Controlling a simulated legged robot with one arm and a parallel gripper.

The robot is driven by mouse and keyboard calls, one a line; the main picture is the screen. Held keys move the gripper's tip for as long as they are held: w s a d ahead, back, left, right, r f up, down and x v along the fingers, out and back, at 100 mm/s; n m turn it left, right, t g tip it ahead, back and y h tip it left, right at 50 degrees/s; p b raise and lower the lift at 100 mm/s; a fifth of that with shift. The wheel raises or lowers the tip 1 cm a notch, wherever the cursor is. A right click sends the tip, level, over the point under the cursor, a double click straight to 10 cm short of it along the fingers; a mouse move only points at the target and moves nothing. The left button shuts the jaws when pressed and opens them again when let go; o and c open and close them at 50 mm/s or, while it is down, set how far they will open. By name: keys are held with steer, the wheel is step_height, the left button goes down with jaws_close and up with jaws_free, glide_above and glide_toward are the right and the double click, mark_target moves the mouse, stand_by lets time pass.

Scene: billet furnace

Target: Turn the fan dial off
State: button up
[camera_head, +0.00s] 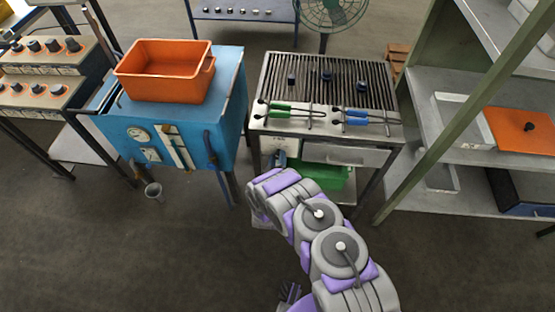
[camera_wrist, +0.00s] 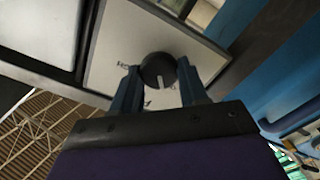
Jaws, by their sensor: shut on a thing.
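The fan dial (camera_wrist: 157,67) is a round black knob with a pale pointer mark, set on a light panel (camera_wrist: 115,42) in the wrist view. My gripper (camera_wrist: 160,76) is shut on the dial, with one dark finger on each side of it. In the head view my arm reaches to the front of the metal grill table (camera_head: 328,118), and my own wrist hides the dial and the fingertips. A green fan (camera_head: 332,12) stands behind the table at the top.
Black-tipped tongs with green (camera_head: 285,106) and blue (camera_head: 368,113) handles lie on the table front. A blue furnace (camera_head: 205,130) bearing an orange bin (camera_head: 165,85) stands left. Metal shelves (camera_head: 440,200) stand right. A green box (camera_head: 325,180) sits below the table.

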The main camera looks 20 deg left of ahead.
steer(key=shift+s+f+n, duration=0.1)
steer(key=shift+f+n, duration=0.05)
steer(key=shift+n, duration=0.35)
steer(key=o, duration=1.1)
steer(key=shift+a, duration=0.15)
steer(key=shift+c, duration=0.2)
steer(key=shift+s, duration=0.25)
steer(key=p+v, duration=0.5)
steer(key=v, duration=1.1)
steer(key=shift+s+d, duration=0.3)
